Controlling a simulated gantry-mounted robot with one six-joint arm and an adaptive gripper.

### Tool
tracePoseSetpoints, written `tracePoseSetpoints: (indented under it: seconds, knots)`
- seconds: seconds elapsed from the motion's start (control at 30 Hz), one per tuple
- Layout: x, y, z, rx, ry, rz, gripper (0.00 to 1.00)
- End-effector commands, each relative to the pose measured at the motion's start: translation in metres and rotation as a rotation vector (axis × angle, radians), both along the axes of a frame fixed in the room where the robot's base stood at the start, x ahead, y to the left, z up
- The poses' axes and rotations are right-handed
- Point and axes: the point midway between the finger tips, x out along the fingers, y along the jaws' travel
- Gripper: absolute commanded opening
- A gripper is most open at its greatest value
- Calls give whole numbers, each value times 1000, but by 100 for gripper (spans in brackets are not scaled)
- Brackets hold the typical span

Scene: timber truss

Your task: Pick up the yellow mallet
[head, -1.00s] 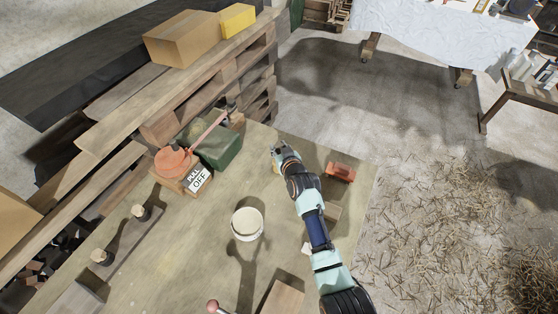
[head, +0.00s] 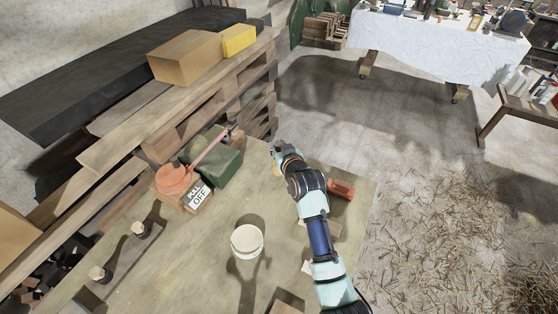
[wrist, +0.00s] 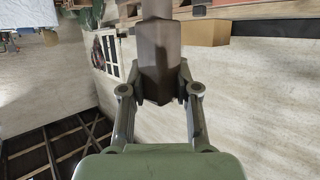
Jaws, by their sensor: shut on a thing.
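My gripper (head: 278,147) is above the far end of the workbench, near the green box, and small in the head view. In the wrist view its fingers (wrist: 160,92) are closed on the sides of a blocky thing with a narrower part beyond it. I take this to be the mallet (wrist: 160,62), though it looks grey-brown there. In the head view a small yellowish patch (head: 277,168) shows just beside my wrist, mostly hidden by it. I cannot make out the mallet's full shape.
The workbench (head: 215,270) holds a white pot (head: 246,241), a green box (head: 217,155), an orange-red tool (head: 176,179) and an orange-red block (head: 341,189). Stacked pallets (head: 235,85) with cartons stand left. Floor beyond the bench is open, with straw at right.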

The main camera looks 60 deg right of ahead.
Motion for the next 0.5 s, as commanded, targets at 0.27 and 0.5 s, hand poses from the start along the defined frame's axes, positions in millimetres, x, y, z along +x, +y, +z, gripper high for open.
tracePoseSetpoints:
  seconds: [0.27,0.5]
  knots:
    - [0,0,84,-4,-4,0,0]
    - [0,0,108,-2,-2,0,0]
